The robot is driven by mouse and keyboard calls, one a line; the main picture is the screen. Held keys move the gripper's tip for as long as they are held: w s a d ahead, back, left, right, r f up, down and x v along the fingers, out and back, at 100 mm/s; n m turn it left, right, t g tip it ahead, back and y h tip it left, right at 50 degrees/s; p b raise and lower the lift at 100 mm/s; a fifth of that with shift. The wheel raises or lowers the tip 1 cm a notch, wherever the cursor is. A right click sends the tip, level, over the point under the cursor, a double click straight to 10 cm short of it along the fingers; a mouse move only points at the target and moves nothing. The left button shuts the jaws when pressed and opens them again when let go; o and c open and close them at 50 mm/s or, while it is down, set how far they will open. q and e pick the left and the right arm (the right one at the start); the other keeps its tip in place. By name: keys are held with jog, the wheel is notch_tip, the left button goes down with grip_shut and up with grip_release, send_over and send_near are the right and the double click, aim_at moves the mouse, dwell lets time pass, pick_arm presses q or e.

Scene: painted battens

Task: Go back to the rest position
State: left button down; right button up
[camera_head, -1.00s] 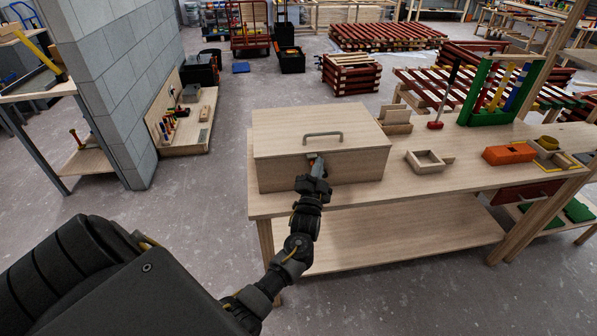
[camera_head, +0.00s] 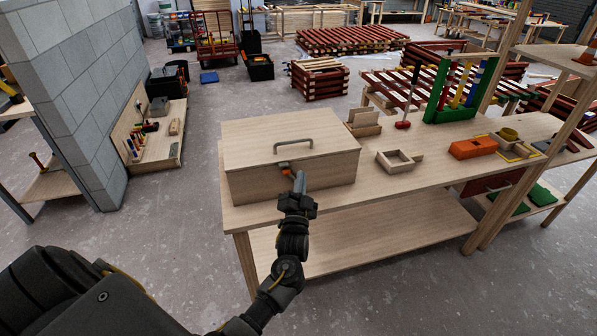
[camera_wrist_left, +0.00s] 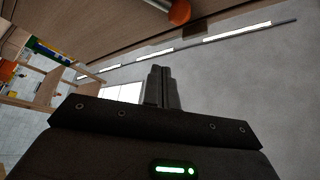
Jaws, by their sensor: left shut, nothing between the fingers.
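My left gripper (camera_head: 299,182) is in front of the wooden box, just right of and below a small orange knob (camera_head: 287,172) on the box front. In the left wrist view its fingers (camera_wrist_left: 161,75) are together with nothing between them. The orange knob (camera_wrist_left: 179,12) shows there at the top edge, apart from the fingers. The box (camera_head: 250,185) has its lid (camera_head: 245,140) down, with a grey handle on top. My right gripper is in neither view.
The box stands at the left end of a wooden workbench (camera_head: 400,180). A small open wooden tray (camera_head: 397,161), an orange block (camera_head: 472,148) and a green rack (camera_head: 437,92) are to the right. A block wall (camera_head: 75,95) stands at left. Grey floor is clear before the bench.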

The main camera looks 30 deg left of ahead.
pick_arm(q)
jog(key=shift+a+b+v, duration=0.2)
jog(key=shift+b+v, duration=0.3)
jog(key=shift+v, duration=2.35)
jog(key=shift+s+r, duration=0.1)
jog(key=shift+r, duration=0.05)
